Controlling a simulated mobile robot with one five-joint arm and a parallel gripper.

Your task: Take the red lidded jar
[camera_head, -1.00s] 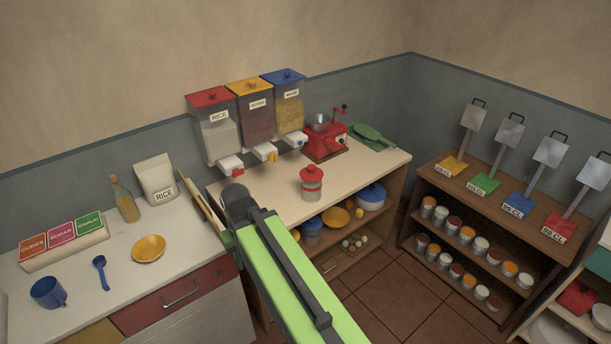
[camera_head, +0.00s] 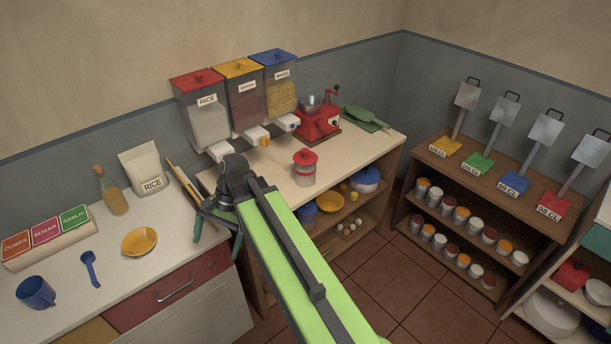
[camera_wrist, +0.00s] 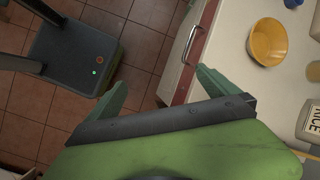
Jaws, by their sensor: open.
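The red lidded jar (camera_head: 304,168) stands upright on the pale top of the wooden counter, in front of the dispensers. It has a clear body with a red band and a red knobbed lid. My gripper (camera_head: 216,228) is open and empty, to the left of the jar and apart from it, by the edge where the white counter meets the wooden one. In the wrist view, my gripper (camera_wrist: 156,92) has its two green fingers spread over the floor and the drawer front. The jar is not in the wrist view.
Three dispensers with red, yellow and blue lids (camera_head: 238,105) hang behind the jar. A red grinder (camera_head: 318,122) stands to its right. A yellow bowl (camera_head: 140,242), a rice bag (camera_head: 146,170) and a bottle (camera_head: 113,194) stand on the left counter. Floor between units is clear.

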